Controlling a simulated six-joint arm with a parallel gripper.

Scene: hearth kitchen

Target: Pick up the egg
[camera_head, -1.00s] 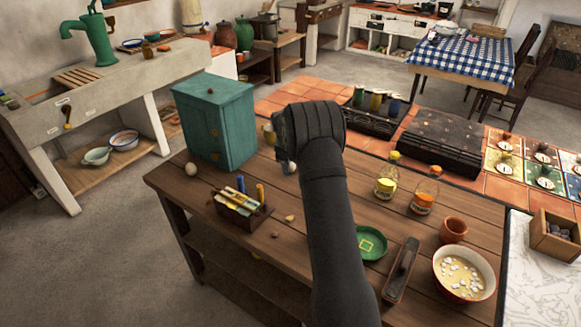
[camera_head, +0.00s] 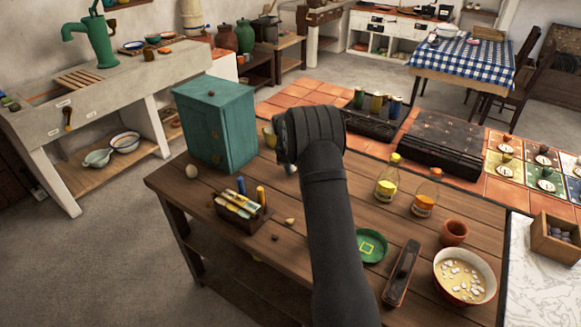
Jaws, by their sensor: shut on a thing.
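A pale brown egg (camera_head: 192,171) rests near the left edge of the wooden table, just left of the teal cabinet. My dark arm rises through the middle of the view. My gripper (camera_head: 291,168) is mostly hidden behind its own wrist; only a small greyish tip shows, right of the cabinet and well apart from this egg. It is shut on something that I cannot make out.
The teal cabinet (camera_head: 216,125) stands between the egg and my wrist. A box of packets (camera_head: 241,208) stands in front. Two bottles (camera_head: 387,186), a green dish (camera_head: 371,246) and a bowl (camera_head: 465,275) are to the right.

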